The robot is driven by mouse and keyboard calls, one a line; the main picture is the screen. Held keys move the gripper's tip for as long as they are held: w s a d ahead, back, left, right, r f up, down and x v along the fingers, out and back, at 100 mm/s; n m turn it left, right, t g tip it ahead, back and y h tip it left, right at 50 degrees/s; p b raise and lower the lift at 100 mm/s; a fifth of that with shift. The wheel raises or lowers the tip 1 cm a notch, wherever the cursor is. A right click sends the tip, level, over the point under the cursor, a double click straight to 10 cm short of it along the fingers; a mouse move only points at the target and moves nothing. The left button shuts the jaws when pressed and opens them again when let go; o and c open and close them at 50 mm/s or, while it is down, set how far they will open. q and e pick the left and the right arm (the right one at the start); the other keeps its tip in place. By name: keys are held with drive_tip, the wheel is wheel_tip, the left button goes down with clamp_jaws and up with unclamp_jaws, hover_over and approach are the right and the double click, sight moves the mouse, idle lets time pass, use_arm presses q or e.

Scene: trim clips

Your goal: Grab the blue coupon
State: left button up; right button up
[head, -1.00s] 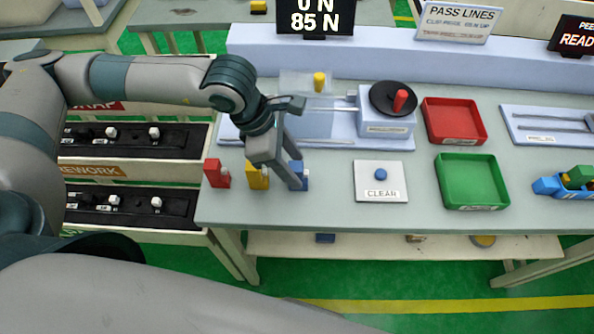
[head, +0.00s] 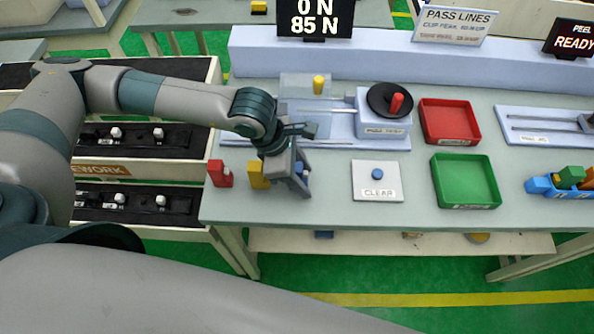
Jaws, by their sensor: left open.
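The blue coupon (head: 299,168) stands on the grey-green bench near its front edge, the rightmost in a row with a red coupon (head: 219,174) and a yellow coupon (head: 258,175). My left gripper (head: 297,184) is open and pointing down at the blue coupon. Its fingers hide most of the coupon, with a little blue showing between them. I cannot tell whether the fingers touch it. My right gripper is out of view.
A CLEAR plate (head: 377,193) with a blue button lies to the right. Beyond it are a green tray (head: 467,158) and a red tray (head: 425,122). A test rig (head: 384,131) with a red-handled wheel stands behind. Drawers with black inserts (head: 180,140) are at left.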

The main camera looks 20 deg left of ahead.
use_arm(q)
drive_tip(key=shift+f, duration=0.2)
idle(0.3)
drive_tip(key=c, duration=1.1)
drive_tip(key=shift+c, duration=0.2)
drive_tip(key=shift+r, duration=0.1)
